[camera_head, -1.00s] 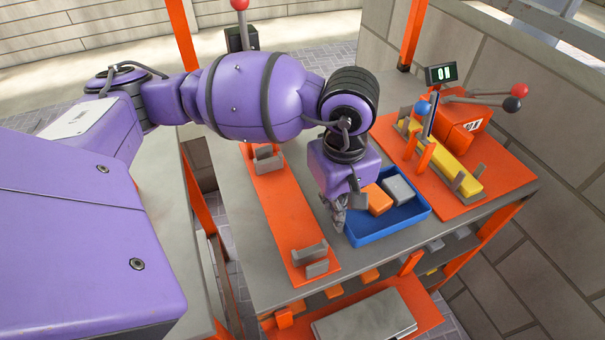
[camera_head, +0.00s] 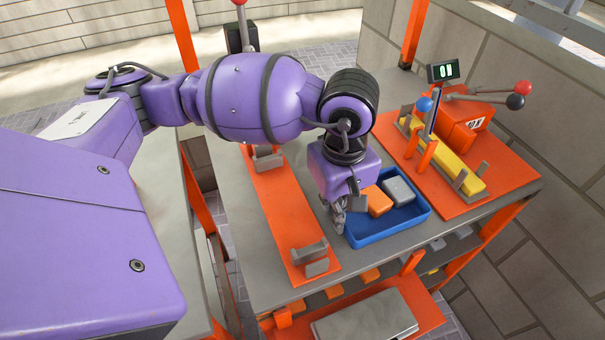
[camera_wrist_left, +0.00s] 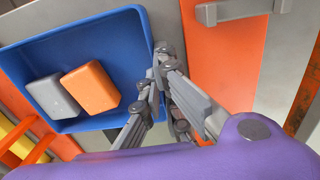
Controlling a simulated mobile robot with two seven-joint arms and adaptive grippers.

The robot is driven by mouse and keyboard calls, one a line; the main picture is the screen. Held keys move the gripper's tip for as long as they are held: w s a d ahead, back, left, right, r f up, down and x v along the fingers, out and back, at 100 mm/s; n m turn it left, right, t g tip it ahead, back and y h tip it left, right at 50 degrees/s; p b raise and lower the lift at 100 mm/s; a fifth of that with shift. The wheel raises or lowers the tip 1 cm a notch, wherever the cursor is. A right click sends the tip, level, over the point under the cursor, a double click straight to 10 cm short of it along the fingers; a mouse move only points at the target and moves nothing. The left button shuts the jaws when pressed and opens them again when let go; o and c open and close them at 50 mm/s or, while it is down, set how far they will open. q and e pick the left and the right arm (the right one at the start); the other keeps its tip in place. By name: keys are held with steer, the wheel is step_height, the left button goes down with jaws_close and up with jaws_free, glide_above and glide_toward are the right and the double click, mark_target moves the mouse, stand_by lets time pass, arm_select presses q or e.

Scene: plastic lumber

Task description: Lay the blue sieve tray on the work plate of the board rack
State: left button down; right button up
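The blue sieve tray (camera_head: 388,231) lies on the grey table top and holds an orange block (camera_head: 376,200) and a grey block (camera_head: 398,190). The tray also shows in the left wrist view (camera_wrist_left: 95,40). My left gripper (camera_head: 339,218) points down at the tray's left rim. In the left wrist view its fingers (camera_wrist_left: 162,75) are close together at the tray wall and appear shut on it. A long orange plate (camera_head: 285,212) with grey brackets at both ends lies just left of the tray. I cannot tell which plate is the work plate. My right gripper is out of view.
Right of the tray, an orange plate (camera_head: 507,175) carries a yellow bar (camera_head: 445,160), orange posts, a ball-ended lever device (camera_head: 468,125) and a display (camera_head: 443,71). A lower orange shelf holds a grey slab (camera_head: 365,315). The long plate is bare between its brackets.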

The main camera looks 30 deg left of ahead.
arm_select(q)
steer(key=shift+w+f, duration=0.1)
steer(key=shift+f, duration=0.1)
steer(key=c, duration=1.9)
jaws_free()
steer(key=shift+o, duration=0.2)
step_height(320, 180, up, 12)
